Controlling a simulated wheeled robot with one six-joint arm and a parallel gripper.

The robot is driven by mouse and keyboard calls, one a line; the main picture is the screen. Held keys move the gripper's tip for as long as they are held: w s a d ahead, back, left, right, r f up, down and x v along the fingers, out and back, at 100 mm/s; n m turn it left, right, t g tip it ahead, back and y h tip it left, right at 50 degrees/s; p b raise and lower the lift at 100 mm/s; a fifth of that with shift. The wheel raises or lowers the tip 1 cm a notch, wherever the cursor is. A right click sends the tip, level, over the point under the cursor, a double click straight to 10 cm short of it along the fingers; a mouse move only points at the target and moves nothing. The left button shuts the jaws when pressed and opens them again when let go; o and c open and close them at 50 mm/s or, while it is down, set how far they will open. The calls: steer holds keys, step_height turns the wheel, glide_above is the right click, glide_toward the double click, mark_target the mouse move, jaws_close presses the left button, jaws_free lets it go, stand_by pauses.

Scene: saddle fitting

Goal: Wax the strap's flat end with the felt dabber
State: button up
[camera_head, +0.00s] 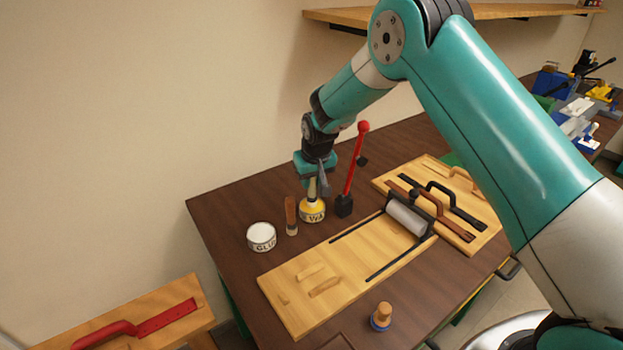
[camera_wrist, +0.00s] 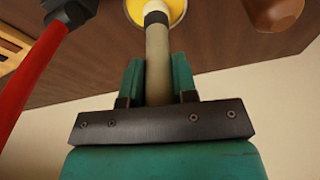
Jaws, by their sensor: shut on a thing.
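My gripper (camera_head: 316,178) is shut on the pale handle of the felt dabber (camera_wrist: 157,70), between its teal fingers in the wrist view. The dabber points down into the yellow wax tin (camera_head: 312,211), whose label reads "WA". A brown strap (camera_head: 428,204) with a black handle lies on the wooden board (camera_head: 473,243) at the right. I cannot tell which strap is meant.
A red-handled lever (camera_head: 354,165) stands close right of the tin. A brush (camera_head: 291,216) and a white glue pot (camera_head: 261,237) stand to its left. A board with rails (camera_head: 293,320) carries a grey roller (camera_head: 408,217). A wooden-knobbed tool (camera_head: 382,315) stands near the front edge.

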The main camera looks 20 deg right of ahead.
stand_by(0.3)
steer(key=shift+r+p, duration=2.05)
steer(key=shift+r, duration=1.4)
